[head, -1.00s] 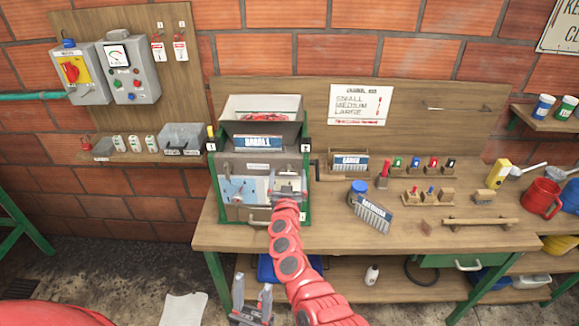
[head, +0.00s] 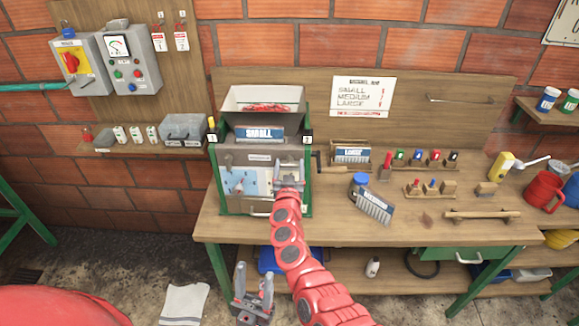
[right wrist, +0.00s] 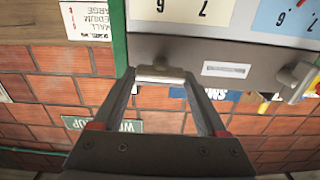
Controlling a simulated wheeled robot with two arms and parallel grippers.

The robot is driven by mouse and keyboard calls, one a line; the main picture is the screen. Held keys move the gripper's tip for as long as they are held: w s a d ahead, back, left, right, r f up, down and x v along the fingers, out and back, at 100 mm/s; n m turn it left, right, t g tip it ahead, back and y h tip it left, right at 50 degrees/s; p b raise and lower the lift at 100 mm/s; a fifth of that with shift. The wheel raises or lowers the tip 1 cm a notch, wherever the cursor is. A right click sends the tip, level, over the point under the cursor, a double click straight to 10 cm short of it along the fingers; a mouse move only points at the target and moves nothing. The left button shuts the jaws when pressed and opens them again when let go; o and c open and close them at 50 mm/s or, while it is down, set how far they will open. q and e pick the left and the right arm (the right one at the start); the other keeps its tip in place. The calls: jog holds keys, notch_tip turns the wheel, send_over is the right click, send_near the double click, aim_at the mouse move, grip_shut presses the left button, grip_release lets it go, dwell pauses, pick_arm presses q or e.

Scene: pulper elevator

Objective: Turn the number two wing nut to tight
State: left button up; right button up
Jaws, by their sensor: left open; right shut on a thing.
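The pulper (head: 228,160) is a grey box in a green frame at the bench's left end, with tags 1 and 2 at its upper corners. My right gripper (head: 289,167) is at the right side of its front, below tag 2. In the right wrist view, its fingers are shut on a pale metal wing nut (right wrist: 160,75), lying crosswise between the tips. The head view hides most of this nut behind the gripper. My left gripper (head: 254,290) is open and empty, low before the bench.
A hopper with red contents (head: 268,107) and a SMALL plate (head: 258,134) top the pulper. A crank handle (head: 330,170) sticks out on its right.

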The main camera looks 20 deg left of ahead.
jog(key=m, duration=0.2)
jog(key=m+b, duration=0.1)
jog(key=m, duration=0.1)
jog(key=shift+w+d+f+m, duration=0.1)
jog(key=shift+d+f+m, duration=0.05)
jog(key=shift+m, duration=0.15)
jog(key=m+b, duration=0.2)
jog(key=m, duration=0.1)
jog(key=shift+f+m, duration=0.1)
jog(key=shift+m, duration=0.3)
jog(key=m+b, duration=0.2)
jog(key=m, duration=0.4)
jog(key=shift+d+f+b, duration=0.1)
jog(key=shift+f+b, duration=0.05)
jog(key=shift+b, duration=0.2)
jog(key=shift+m+b, duration=0.65)
jog(key=shift+m, duration=0.85)
jog(key=o, duration=1.3)
